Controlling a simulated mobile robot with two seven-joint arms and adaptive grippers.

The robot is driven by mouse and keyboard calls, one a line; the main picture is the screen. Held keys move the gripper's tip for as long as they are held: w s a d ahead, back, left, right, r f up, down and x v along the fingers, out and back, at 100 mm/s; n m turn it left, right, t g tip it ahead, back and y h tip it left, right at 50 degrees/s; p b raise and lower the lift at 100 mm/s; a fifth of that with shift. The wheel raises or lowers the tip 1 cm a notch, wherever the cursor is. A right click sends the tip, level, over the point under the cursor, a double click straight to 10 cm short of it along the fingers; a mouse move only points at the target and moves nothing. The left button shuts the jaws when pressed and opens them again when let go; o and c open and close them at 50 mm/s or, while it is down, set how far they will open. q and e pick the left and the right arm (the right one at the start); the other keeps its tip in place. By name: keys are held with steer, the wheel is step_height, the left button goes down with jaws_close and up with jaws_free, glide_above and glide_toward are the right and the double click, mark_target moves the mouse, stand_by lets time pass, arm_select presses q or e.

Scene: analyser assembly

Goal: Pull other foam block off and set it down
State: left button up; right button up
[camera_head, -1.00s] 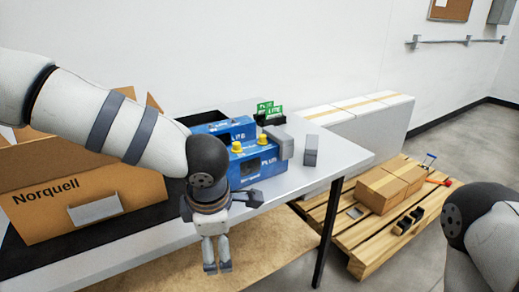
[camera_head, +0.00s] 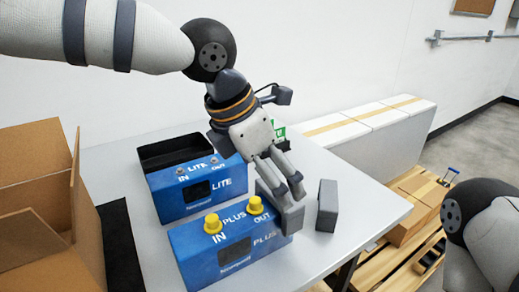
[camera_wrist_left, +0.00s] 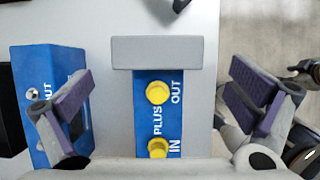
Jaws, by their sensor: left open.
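The blue PLUS analyser (camera_head: 225,262) with two yellow caps stands on the table. A grey foam block (camera_head: 293,218) sits on its right end, partly behind my fingers; it also shows in the left wrist view (camera_wrist_left: 157,52) across the analyser's end. The other grey foam block (camera_head: 327,205) stands apart on the table to the right. My left gripper (camera_head: 284,190) is over the PLUS unit's right end. In the left wrist view its fingers (camera_wrist_left: 160,108) are wide open on either side of the analyser, with nothing held.
A blue LITE analyser (camera_head: 198,190) stands behind the PLUS unit, near a black tray (camera_head: 172,150). An open cardboard box (camera_head: 35,190) is at the left. The table (camera_head: 345,250) is clear around the standing foam block. Green tags (camera_head: 279,131) are partly hidden behind my gripper.

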arm_select(q)
steer(key=x, duration=0.7)
steer(key=shift+w+a, duration=0.1)
arm_select(e)
steer(key=shift+s+f, duration=0.25)
steer(key=shift+f, duration=0.2)
arm_select(q)
steer(key=c, duration=0.9)
steer(key=shift+c, duration=0.2)
steer(key=shift+r, duration=0.45)
arm_select(e)
steer(key=shift+w+r, duration=0.25)
arm_select(q)
steer(key=shift+r+p, duration=0.35)
steer(key=shift+r, duration=0.95)
steer(key=shift+r+p, duration=0.4)
steer(key=shift+r, duration=1.8)
arm_select(e)
steer(key=shift+w+r+t, duration=0.4)
steer(key=shift+w+r, duration=0.6)
steer(key=shift+w, duration=0.1)
